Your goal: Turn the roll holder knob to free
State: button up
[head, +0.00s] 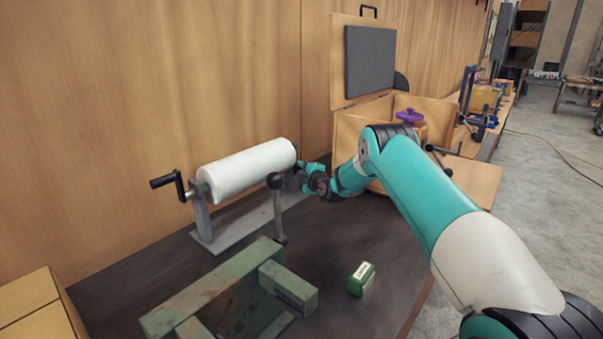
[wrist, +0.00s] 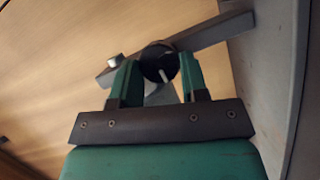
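The roll holder carries a white roll (head: 248,168) on a grey stand (head: 203,213), with a black crank handle (head: 165,181) at its left end. My gripper (head: 303,172) is at the right end of the roll. In the wrist view, a round dark knob (wrist: 157,62) with a pale pointer mark sits in front of a grey bar. My gripper (wrist: 160,72) is open there, with a green finger on each side of the knob. I cannot tell whether the fingers touch it. The knob is not clear in the head view.
A lever with a black ball top (head: 276,182) stands in front of the holder. A worn green frame (head: 215,292) and a small green box (head: 361,278) are nearer on the dark bench. An open wooden box (head: 345,140) stands behind my arm, and a wooden wall backs the bench.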

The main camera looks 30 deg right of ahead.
jog(key=shift+a, duration=0.25)
jog(key=shift+c, duration=0.4)
jog(key=shift+d+f, duration=0.1)
jog(key=shift+d, duration=0.1)
jog(key=shift+m+b, duration=0.3)
jog(key=shift+b, duration=0.2)
jog(key=m+g+b, duration=0.1)
jog(key=b, duration=0.1)
jog(key=m+y+b, duration=0.1)
jog(key=m+b, duration=0.1)
jog(key=shift+d+g+b, duration=0.15)
jog(key=shift+g+b, duration=0.2)
jog(key=shift+g, duration=0.05)
jog(key=shift+d+r+m+g+y+b, duration=0.15)
jog(key=shift+m+g+y+b, duration=0.3)
jog(key=shift+m+b, duration=0.45)
jog(key=shift+a+r+m+g+y+b, duration=0.2)
jog(key=shift+m+y+b, duration=0.4)
jog(key=shift+m, duration=0.5)
